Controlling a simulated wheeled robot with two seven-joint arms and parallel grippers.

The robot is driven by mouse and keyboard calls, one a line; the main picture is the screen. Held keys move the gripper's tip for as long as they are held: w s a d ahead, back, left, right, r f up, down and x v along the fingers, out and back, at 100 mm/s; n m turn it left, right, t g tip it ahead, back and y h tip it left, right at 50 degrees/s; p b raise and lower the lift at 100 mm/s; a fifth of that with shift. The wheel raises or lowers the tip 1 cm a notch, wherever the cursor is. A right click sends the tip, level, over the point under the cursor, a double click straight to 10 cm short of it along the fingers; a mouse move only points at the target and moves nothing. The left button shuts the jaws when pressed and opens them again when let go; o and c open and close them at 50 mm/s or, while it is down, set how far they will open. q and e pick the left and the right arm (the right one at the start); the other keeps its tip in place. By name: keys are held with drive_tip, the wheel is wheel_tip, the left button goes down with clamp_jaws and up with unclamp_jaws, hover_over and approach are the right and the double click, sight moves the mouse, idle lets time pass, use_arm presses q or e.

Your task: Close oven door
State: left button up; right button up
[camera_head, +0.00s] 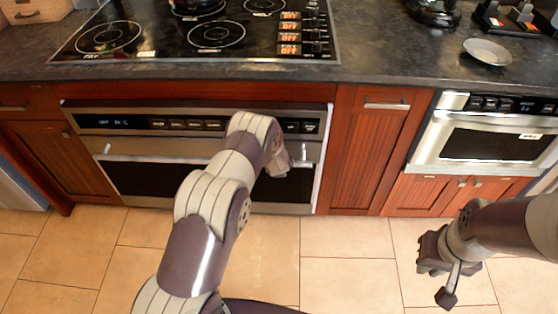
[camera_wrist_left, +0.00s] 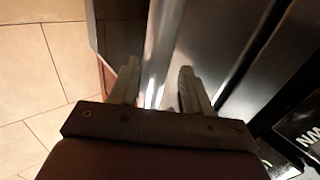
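The oven (camera_head: 190,120) is the wide steel unit under the cooktop, with a control panel along its top. Its door (camera_head: 135,178) is steel with a dark window and a long handle (camera_head: 150,158); whether it is slightly ajar is hard to tell from above. My left gripper (camera_head: 283,165) is at the right part of the door front, largely hidden behind my arm. In the left wrist view, the left gripper (camera_wrist_left: 160,85) has its fingers apart, with a bright steel strip of the door (camera_wrist_left: 153,78) between them; contact is unclear. My right gripper (camera_head: 440,268) hangs over the floor at right, away from the oven.
A second steel appliance (camera_head: 480,145) is built in at right, behind my right arm. Wooden cabinets (camera_head: 365,155) flank the oven. The dark counter (camera_head: 390,55) holds the cooktop (camera_head: 150,35) with a pan and a small dish (camera_head: 488,50). The tiled floor (camera_head: 345,245) is clear in front.

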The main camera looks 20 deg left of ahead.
use_arm(q)
drive_tip(key=p+v, duration=0.2)
drive_tip(key=v, duration=1)
drive_tip(key=shift+s, duration=0.2)
